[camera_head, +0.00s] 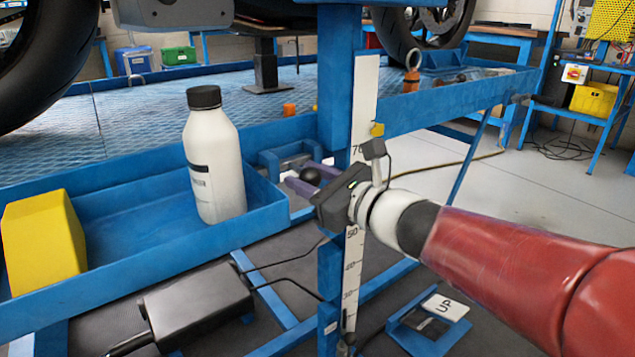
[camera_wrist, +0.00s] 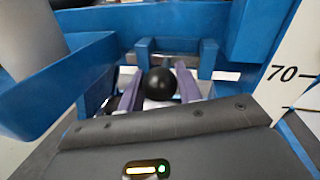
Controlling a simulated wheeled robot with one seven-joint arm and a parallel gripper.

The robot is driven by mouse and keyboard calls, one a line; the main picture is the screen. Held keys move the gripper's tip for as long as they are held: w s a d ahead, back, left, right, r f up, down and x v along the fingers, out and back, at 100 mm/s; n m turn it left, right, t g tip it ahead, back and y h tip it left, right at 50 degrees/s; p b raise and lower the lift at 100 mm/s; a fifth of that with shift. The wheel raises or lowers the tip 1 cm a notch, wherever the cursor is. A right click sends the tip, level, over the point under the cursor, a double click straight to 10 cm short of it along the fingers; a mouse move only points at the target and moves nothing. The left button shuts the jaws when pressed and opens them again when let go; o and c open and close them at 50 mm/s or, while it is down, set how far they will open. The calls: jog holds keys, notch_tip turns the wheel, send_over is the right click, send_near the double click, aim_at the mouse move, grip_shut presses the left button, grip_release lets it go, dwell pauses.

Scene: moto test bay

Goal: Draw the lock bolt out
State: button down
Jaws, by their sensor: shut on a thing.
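The lock bolt's round black knob (camera_head: 310,175) is between the two purple fingers of my gripper (camera_head: 306,174), beside the blue post. In the wrist view the knob (camera_wrist: 158,84) sits between the fingers (camera_wrist: 158,80), which are shut on it from left and right. A blue bracket (camera_head: 268,160) stands just beyond the knob; in the wrist view its uprights (camera_wrist: 208,58) rise behind the fingertips. The bolt's shaft is mostly hidden behind the knob, so I cannot tell how far it sits in the bracket.
A blue post (camera_head: 335,90) with a white height scale (camera_head: 363,100) stands close beside my gripper. A blue tray (camera_head: 130,245) at left holds a white bottle (camera_head: 214,160) and a yellow block (camera_head: 42,240). A black box (camera_head: 197,303) with cables lies below.

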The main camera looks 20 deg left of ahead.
jog(key=shift+s+a, duration=0.2)
jog(key=shift+s, duration=0.05)
jog(key=c, duration=1.3)
grip_release()
jog(key=v, duration=0.8)
jog(key=shift+p, duration=0.4)
